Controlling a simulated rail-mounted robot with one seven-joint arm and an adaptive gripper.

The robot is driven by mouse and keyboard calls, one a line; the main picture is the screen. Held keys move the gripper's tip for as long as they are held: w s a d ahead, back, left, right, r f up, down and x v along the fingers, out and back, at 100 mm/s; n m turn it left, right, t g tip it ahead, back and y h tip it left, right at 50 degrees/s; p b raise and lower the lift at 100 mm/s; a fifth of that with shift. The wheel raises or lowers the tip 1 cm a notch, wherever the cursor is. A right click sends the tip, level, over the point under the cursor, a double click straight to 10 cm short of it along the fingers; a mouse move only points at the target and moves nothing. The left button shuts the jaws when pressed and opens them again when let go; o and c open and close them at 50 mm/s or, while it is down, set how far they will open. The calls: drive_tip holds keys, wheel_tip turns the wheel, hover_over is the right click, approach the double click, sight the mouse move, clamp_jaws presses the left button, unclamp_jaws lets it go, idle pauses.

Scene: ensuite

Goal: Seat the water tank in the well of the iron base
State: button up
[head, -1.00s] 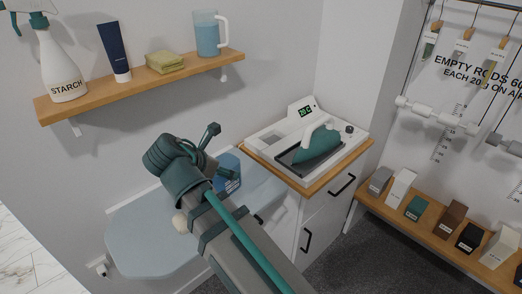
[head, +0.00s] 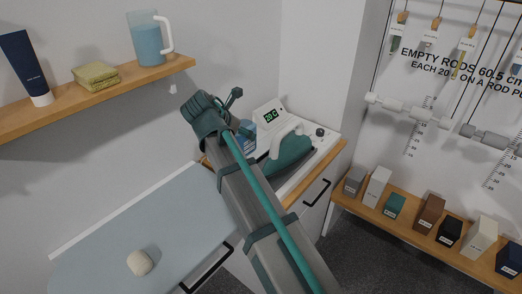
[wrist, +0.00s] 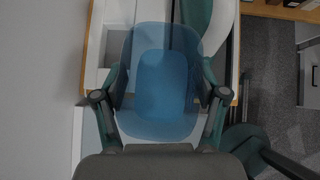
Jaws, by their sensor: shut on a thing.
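The water tank is a translucent blue container (wrist: 163,85), held between the fingers of my gripper (wrist: 162,92) in the wrist view. In the head view, a small part of the tank (head: 247,143) shows beside the display, mostly hidden by my arm. The white iron base (head: 272,113) sits on the wood-topped cabinet and has a green digital display. The teal iron (head: 290,154) rests on the base. I cannot tell the tank's height above the base.
The iron (wrist: 196,14) is close to the tank's upper right in the wrist view. The blue-grey ironing board (head: 120,225) holds a pale rounded object (head: 140,262). A wall shelf (head: 100,92) carries a jug (head: 147,42) and cloths (head: 96,75). Small boxes line the lower right shelf.

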drive_tip(key=shift+w+d+r, duration=0.1)
drive_tip(key=shift+w+d, duration=0.1)
drive_tip(key=shift+w, duration=0.6)
drive_tip(key=shift+w+a+f+p, duration=0.5)
drive_tip(key=shift+w+f+p, duration=0.35)
drive_tip(key=shift+w+f, duration=1.3)
drive_tip(key=shift+w+a+f+p, duration=0.5)
drive_tip(key=shift+w+f+p, duration=0.35)
drive_tip(key=shift+w+f, duration=1.3)
drive_tip(key=shift+w+a+f+p, duration=0.5)
drive_tip(key=shift+w+f+p, duration=0.35)
drive_tip(key=shift+w+f, duration=1.3)
drive_tip(key=shift+f, duration=0.1)
drive_tip(key=o, duration=1.4)
drive_tip(key=shift+c, duration=0.2)
